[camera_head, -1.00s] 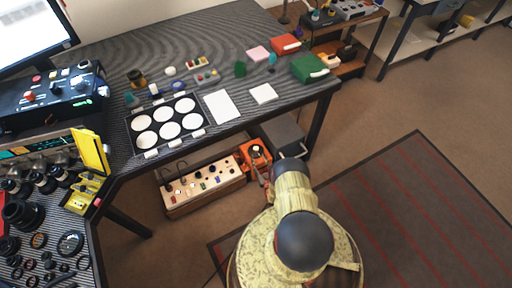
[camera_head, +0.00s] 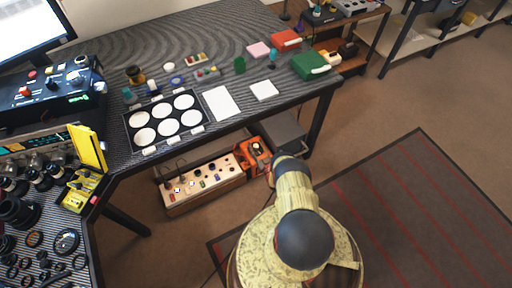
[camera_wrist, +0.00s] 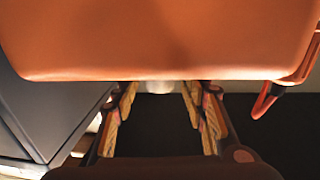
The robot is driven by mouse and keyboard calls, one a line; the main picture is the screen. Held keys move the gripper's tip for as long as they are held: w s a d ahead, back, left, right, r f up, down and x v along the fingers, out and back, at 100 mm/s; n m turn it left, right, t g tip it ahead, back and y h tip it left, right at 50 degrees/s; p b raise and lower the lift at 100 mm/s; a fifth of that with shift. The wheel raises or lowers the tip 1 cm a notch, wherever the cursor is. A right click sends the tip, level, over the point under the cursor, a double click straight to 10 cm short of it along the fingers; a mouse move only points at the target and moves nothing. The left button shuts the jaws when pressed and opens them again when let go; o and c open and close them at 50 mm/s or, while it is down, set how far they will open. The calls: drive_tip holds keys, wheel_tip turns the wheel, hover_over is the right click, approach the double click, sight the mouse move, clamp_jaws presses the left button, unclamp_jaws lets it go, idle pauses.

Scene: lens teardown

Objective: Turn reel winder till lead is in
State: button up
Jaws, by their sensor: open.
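An orange reel winder (camera_head: 254,157) stands under the bench, at the right end of a pale panel of knobs. In the wrist view a smooth orange body (camera_wrist: 160,40), which looks like the winder's housing, fills the upper half. My gripper (camera_wrist: 160,102) is open just below its lower edge, with one finger on each side. A small pale knob (camera_wrist: 158,87) shows between the fingers, partly covered by the orange body. I cannot tell whether the fingers touch anything. In the head view my arm hides most of the gripper. No lead can be made out.
A dark grey box (camera_head: 283,134) stands right beside the winder, and the knob panel (camera_head: 205,185) stands to its left. The bench top (camera_head: 215,62) overhangs them. A bench leg (camera_head: 318,122) rises at the right. Open floor and a striped mat (camera_head: 420,210) lie to the right.

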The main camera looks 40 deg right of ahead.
drive_tip(key=shift+c, duration=1.3)
drive_tip(key=c, duration=0.8)
clamp_jaws()
